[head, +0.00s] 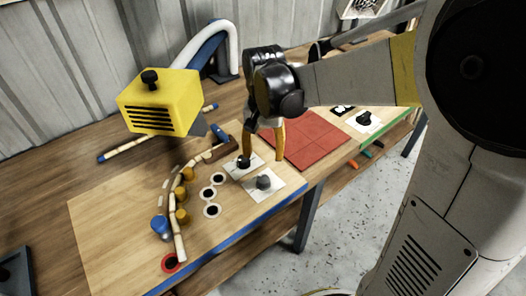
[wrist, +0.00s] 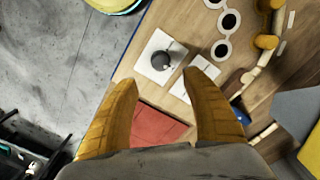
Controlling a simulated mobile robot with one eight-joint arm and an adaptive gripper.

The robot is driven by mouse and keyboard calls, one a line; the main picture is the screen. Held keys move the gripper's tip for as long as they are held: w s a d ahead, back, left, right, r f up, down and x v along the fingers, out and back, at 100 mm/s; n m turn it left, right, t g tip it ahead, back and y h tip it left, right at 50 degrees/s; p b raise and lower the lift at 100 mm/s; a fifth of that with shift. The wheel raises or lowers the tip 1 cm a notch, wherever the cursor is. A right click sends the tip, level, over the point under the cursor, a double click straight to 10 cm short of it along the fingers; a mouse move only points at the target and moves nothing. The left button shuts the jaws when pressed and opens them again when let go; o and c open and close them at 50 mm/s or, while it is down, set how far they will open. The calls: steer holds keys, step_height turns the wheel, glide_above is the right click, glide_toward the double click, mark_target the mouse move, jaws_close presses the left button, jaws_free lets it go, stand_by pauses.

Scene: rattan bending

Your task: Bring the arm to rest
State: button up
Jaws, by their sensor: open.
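My gripper (head: 264,146) hangs over the workbench with its two yellow fingers pointing down and spread apart. It is open, and nothing is between its fingers. In the wrist view my gripper (wrist: 163,88) shows the same wide gap over bare wood and part of a red mat. A bent rattan strip (head: 172,196) with pale bands lies curved along several yellow pegs (head: 181,194) on the light board (head: 120,215), left of my gripper. A blue peg or clamp (head: 160,225) stands near its front end. My arm reaches in from the right.
A red tiled mat (head: 305,140) lies right of my gripper. White plates with dark knobs (head: 264,182) sit just below it. A yellow vented box (head: 160,101) stands at the left, with a white and blue hose (head: 234,45) behind. The concrete floor in front is clear.

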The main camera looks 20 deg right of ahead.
stand_by(0.4)
steer(key=s+r+n+t, duration=0.5)
steer(key=s+r+t, duration=0.1)
steer(key=s, duration=0.6)
steer(key=shift+s+n+t, duration=0.25)
steer(key=shift+n+t, duration=0.05)
steer(key=shift+t, duration=0.3)
